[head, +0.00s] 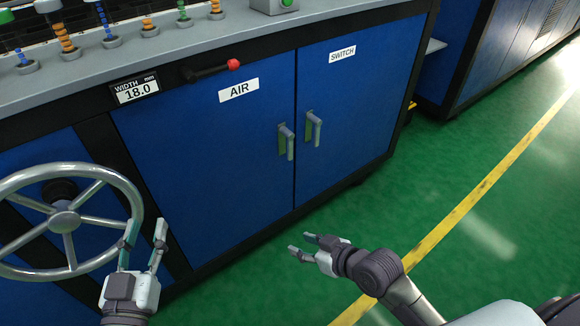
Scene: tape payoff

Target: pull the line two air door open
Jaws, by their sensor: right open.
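The blue door labelled AIR (205,150) is shut, flush with the cabinet front. Its grey upright handle (286,142) sits at the door's right edge. My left gripper (146,230) is open and empty, low at the left, overlapping the handwheel's right rim in the picture; I cannot tell whether they touch. My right gripper (299,244) is open and empty, below the AIR handle in the picture and apart from it, with the green floor behind it. No line number shows on the door.
The blue SWITCH door (350,110) beside it is also shut, with its own handle (313,128). A large metal handwheel (64,222) is at left. A red-tipped lever (210,70) and a width display (135,90) sit above. Green floor (480,235) at right is clear.

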